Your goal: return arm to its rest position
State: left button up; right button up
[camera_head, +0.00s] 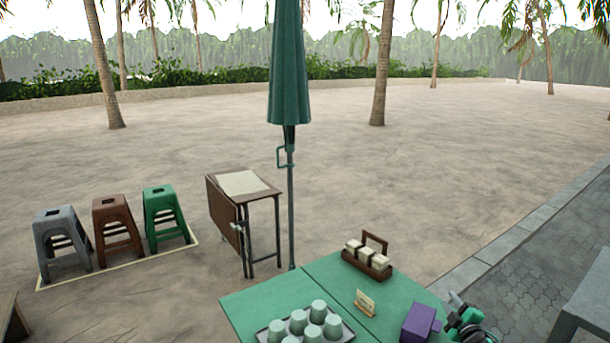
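My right gripper (458,310) shows at the bottom right, at the right edge of the green table (325,268). It is small and dark in the picture, and I cannot tell whether its fingers are open or shut. A purple block-like object (417,322) stands on the table just left of it; I cannot tell whether the two touch. My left gripper and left arm are out of view.
On the table are a tray of several pale green cups (318,312), a small card (365,302) and a brown caddy (368,262). A closed green umbrella (289,70) rises behind. Stools (118,228) and a folding table (243,184) stand left. A grey bench (590,300) is right.

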jog(key=s+d+f+m+g+h, duration=0.2)
jog(key=d+f+m+g+h, duration=0.25)
jog(key=f+m, duration=0.55)
jog(key=s+a+f+m+g+y, duration=0.1)
jog(key=s+a+f+g, duration=0.25)
jog(key=s+f, duration=0.8)
jog(key=s+a+f+m+g+y, duration=0.15)
jog(key=s+a+f, duration=0.35)
jog(key=s+f, duration=0.7)
jog(key=s+a+f+g+b, duration=0.1)
jog(key=s+a+f, duration=0.3)
jog(key=s, duration=1.2)
jog(key=s+a+f+n+g+y+b, duration=0.1)
jog(key=s+a+f+g, duration=0.3)
jog(key=s+f, duration=0.8)
jog(key=s+a+f+g+b, duration=0.2)
jog(key=s+a+f, duration=0.4)
jog(key=s, duration=1.5)
notch_tip(320, 180, down, 2)
jog(key=shift+a+f+b, duration=0.2)
jog(key=shift+a+b, duration=0.05)
jog(key=shift+b, duration=0.25)
